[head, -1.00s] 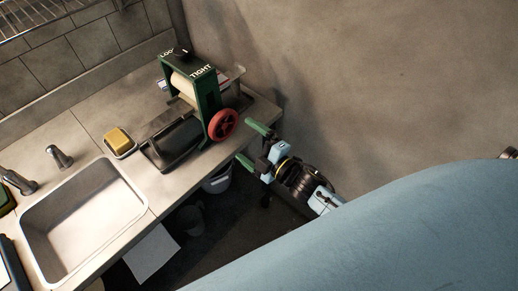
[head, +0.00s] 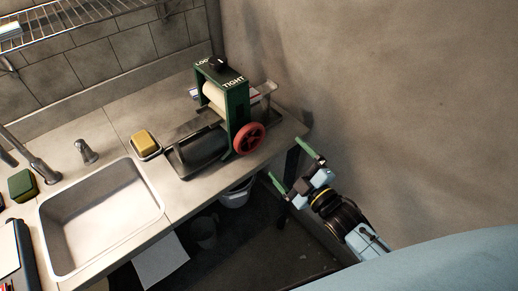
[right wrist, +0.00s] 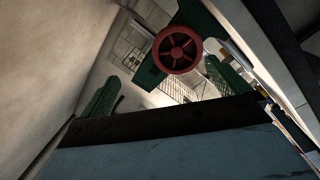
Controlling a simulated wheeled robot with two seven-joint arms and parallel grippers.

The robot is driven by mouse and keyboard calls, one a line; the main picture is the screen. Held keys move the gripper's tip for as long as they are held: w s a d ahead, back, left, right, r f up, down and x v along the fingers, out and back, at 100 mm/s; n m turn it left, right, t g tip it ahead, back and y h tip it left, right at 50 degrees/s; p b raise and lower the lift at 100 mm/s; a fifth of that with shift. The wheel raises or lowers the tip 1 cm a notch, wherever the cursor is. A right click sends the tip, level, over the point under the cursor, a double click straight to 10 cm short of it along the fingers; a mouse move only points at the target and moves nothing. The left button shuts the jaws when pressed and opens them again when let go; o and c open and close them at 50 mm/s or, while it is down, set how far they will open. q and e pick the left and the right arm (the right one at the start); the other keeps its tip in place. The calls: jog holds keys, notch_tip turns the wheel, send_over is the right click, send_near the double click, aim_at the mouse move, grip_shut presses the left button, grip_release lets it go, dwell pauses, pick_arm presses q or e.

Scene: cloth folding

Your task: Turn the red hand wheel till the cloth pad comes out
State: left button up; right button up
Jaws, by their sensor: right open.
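The red hand wheel (head: 249,139) is on the near right side of a green wringer frame (head: 237,108) with a pale roller (head: 214,95). The frame's top is marked "TIGHT" and has a dark knob. I cannot make out a cloth pad. My right gripper (head: 298,174) is open and empty, to the lower right of the wheel and apart from it. In the right wrist view the wheel (right wrist: 177,50) shows ahead, between and above the two green fingers (right wrist: 160,88). My left gripper is not in view.
A dark tray (head: 200,148) lies before the rollers. A yellow sponge (head: 144,142) in a dish, a steel sink (head: 103,215) and a faucet (head: 35,160) are to the left. The wall (head: 390,90) is on the right. A white bucket (head: 236,195) stands below the counter.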

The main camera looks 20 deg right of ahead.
aim_at(252, 141)
jog(key=w+a+m+b, duration=0.1)
jog(key=w+a+m, duration=0.1)
jog(key=w+m, duration=0.1)
jog(key=w+a+m+y+b, duration=0.1)
jog(key=w+a+m+b, duration=0.1)
jog(key=w+m, duration=0.2)
jog(key=w+a+m+b, duration=0.1)
jog(key=w+a+m, duration=0.1)
jog(key=w+m, duration=0.1)
jog(key=shift+w+a+f+m+g+y, duration=0.15)
jog(key=shift+w+g+y, duration=0.05)
jog(key=shift+w, duration=0.2)
jog(key=shift+w+a+f+m+g+y, duration=0.15)
jog(key=shift+w+g+y, duration=0.05)
jog(key=shift+w, duration=0.2)
jog(key=shift+c, duration=0.3)
jog(key=c, duration=0.6)
jog(key=shift+m+b, duration=0.3)
